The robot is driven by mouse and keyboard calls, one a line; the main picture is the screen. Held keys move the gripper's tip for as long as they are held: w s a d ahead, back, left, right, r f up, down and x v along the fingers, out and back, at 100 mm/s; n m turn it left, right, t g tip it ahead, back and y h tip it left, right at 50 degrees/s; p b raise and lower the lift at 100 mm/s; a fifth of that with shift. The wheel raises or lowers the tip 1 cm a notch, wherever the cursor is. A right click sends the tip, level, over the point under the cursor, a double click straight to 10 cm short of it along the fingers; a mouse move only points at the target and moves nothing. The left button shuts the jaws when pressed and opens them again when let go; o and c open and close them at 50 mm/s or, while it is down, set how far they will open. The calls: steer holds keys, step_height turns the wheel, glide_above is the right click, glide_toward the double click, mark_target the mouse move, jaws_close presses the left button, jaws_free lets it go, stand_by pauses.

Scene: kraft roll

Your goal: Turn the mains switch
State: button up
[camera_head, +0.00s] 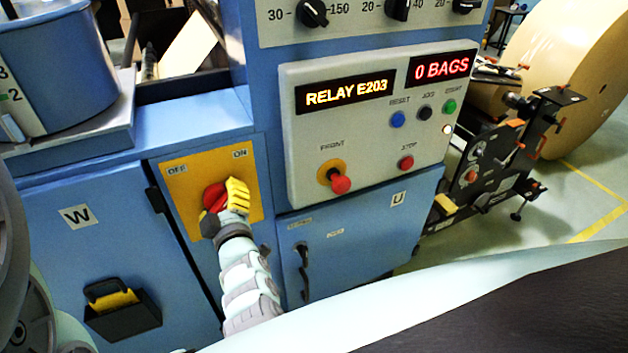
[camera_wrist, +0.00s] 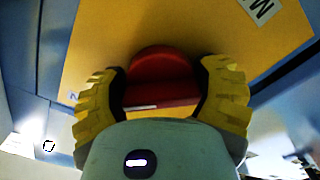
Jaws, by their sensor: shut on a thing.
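The mains switch is a red rotary handle (camera_head: 213,195) on a yellow plate (camera_head: 177,180) marked OFF at upper left and ON at upper right. My gripper (camera_head: 226,195), with yellow ribbed fingers, is shut on the red handle. In the wrist view, the red handle (camera_wrist: 160,82) sits between the two fingers of my gripper (camera_wrist: 161,100), one on each side. My fingers hide part of the handle in the head view, so its exact angle is hard to tell.
A control panel (camera_head: 300,150) to the right reads RELAY E203 and 0 BAGS, with a red FRONT knob (camera_head: 340,184) and several buttons. A black holder (camera_head: 122,312) hangs on door W at lower left. A large paper roll (camera_head: 570,60) stands at right.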

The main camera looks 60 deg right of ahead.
steer(key=o, duration=1.2)
steer(key=shift+c, duration=0.2)
steer(key=shift+s+a, duration=0.25)
steer(key=shift+s, duration=0.25)
steer(key=v, duration=1.1)
